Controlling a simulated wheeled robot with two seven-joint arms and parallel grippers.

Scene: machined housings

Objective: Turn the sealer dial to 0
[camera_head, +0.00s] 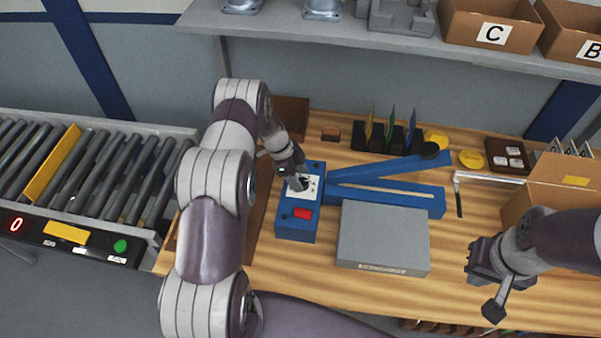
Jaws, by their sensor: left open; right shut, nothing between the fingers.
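The sealer (297,228) is a blue box with two long blue arms (400,200) reaching to the right on the wooden bench. My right gripper (484,262) is shut and empty above the bench's right side, apart from the sealer.
A grey box (383,238) lies right of the sealer. Behind are colored cards in a dark rack (386,135), yellow rolls (471,158) and a cardboard box (560,185). A shelf with bins (490,30) hangs above. A roller conveyor (90,170) stands left.

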